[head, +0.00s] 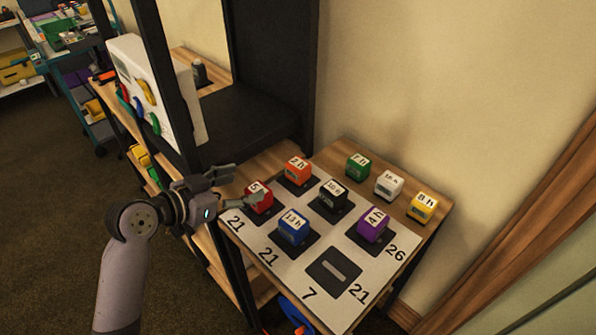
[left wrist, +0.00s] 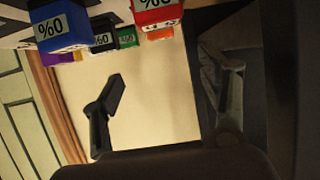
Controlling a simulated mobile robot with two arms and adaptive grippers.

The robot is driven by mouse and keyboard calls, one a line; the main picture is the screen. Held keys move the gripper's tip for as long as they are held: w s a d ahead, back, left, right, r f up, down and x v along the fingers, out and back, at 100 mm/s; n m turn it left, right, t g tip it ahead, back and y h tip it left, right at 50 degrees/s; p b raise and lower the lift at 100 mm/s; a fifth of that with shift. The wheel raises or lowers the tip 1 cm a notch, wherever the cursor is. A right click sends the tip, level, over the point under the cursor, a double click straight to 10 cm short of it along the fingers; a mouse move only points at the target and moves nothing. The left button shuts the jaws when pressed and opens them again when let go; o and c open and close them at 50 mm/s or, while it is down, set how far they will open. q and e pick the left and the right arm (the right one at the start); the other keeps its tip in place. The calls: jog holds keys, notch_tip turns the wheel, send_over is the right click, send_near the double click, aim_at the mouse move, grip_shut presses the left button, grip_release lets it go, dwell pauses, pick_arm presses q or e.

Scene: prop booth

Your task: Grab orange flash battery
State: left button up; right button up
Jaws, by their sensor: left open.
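The orange flash battery (head: 296,171) is a small cube with a white label on top. It sits on a dark pad at the back left of the white board (head: 318,266). A sliver of it shows behind the red battery in the left wrist view (left wrist: 160,35). My left gripper (head: 241,185) is open and empty at the board's left edge, left of the orange battery and close to the red battery (head: 259,197). Its two fingers (left wrist: 172,85) are spread apart in the left wrist view. My right gripper is not in view.
Blue (head: 294,228), black (head: 333,193) and purple (head: 373,225) batteries stand on other pads. Green (head: 358,166), white (head: 389,185) and yellow (head: 423,207) ones stand along the back. The front pad (head: 333,272) is empty. A black shelf post (head: 172,75) rises behind my arm.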

pick_arm(q)
jog(key=p, duration=0.2)
send_near(292, 170)
jog(key=x, duration=0.4)
jog(key=shift+w+d+r, duration=0.1)
jog(key=shift+w+d, duration=0.1)
jog(key=shift+d, duration=0.05)
jog(key=x, duration=0.4)
jog(key=shift+w+p, duration=0.1)
jog(key=shift+p, duration=0.25)
jog(key=shift+w+d+f, duration=0.3)
jog(key=shift+w+f, duration=0.1)
jog(key=shift+f, duration=0.05)
jog(key=shift+c, duration=0.2)
jog(key=c, duration=1.5)
